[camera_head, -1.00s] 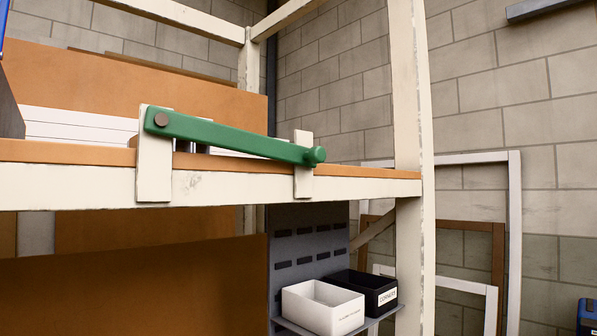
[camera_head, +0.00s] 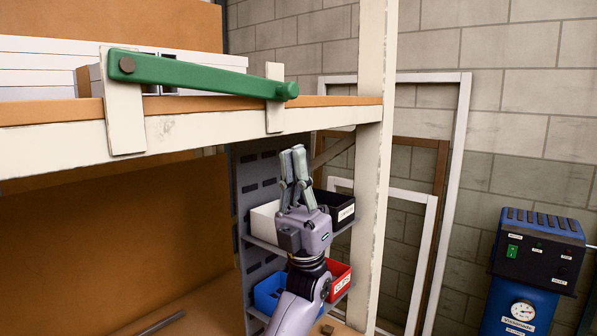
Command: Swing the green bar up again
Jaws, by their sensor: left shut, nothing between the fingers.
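The green bar (camera_head: 200,76) lies across the front of the upper shelf. Its left end is pinned to a pale upright plate (camera_head: 124,115), and it slopes slightly down to the right. Its knobbed right end rests at the second, smaller pale plate (camera_head: 275,112). My left gripper (camera_head: 292,150) is below and a little right of the knob, fingers pointing up, shut and empty. It does not touch the bar. My right gripper is not in view.
The shelf's front edge (camera_head: 60,143) and a pale post (camera_head: 372,190) frame the gripper. Behind it are a dark panel and small white, black, red (camera_head: 340,278) and blue bins. A blue machine with a gauge (camera_head: 530,270) stands at the right. Empty frames lean on the wall.

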